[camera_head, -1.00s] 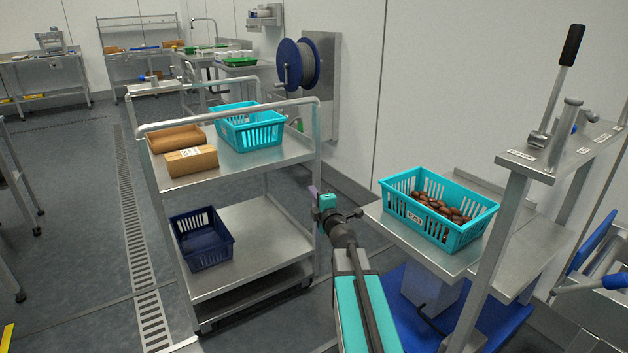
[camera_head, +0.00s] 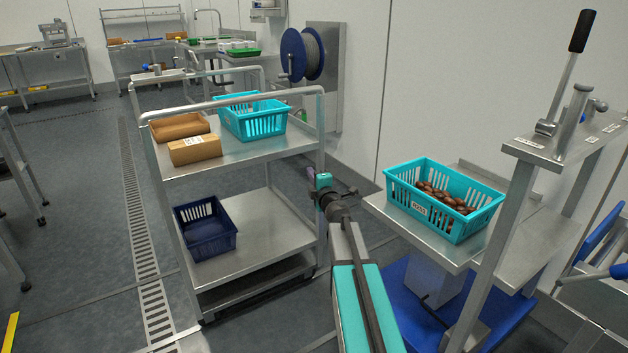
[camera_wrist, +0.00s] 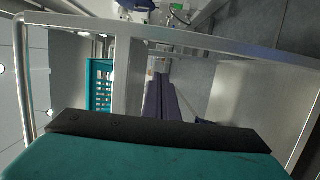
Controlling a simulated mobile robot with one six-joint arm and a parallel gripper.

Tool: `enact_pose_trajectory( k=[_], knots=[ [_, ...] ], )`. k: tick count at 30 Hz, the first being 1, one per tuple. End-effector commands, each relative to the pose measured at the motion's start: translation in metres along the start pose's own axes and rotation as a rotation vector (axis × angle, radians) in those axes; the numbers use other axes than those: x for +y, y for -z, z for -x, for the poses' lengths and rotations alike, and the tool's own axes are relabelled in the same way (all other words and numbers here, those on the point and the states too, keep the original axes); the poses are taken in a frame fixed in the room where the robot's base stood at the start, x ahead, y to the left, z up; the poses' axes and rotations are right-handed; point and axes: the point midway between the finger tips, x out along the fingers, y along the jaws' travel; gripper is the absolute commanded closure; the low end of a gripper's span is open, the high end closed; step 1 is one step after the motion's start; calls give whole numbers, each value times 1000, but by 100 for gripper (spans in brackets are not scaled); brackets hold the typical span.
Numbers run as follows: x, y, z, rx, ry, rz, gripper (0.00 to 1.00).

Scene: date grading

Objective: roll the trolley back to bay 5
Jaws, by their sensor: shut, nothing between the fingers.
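The steel trolley (camera_head: 262,232) stands left of centre, with two shelves and a raised bar handle (camera_head: 235,102) at its near top edge. On top are a turquoise basket (camera_head: 262,126), an open brown tray (camera_head: 180,127) and a brown carton (camera_head: 195,150). A dark blue basket (camera_head: 207,240) is on the lower shelf. My gripper (camera_head: 312,177) is at the trolley's right-hand post, and I cannot tell whether it touches. In the wrist view its dark fingers (camera_wrist: 165,100) are shut and empty, close to steel trolley bars. No bay 5 marking is readable.
A press stand (camera_head: 495,250) with a turquoise basket of dates (camera_head: 448,198) is close on the right. A hose reel (camera_head: 302,55) hangs on the wall behind the trolley. Floor beside the drain grating (camera_head: 143,230) at left is open. Benches (camera_head: 50,68) stand far back.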

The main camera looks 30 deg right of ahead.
Motion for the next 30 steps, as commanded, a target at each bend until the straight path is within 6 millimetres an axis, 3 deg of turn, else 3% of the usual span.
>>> enact_pose_trajectory(
  k=[12, 21, 30],
  knots=[
    [-1, -1, -39, -1, 0, 1, 100],
    [-1, -33, -45, -1, 0, 1, 100],
    [0, -39, -46, 0, 0, 0, 100]
  ],
)
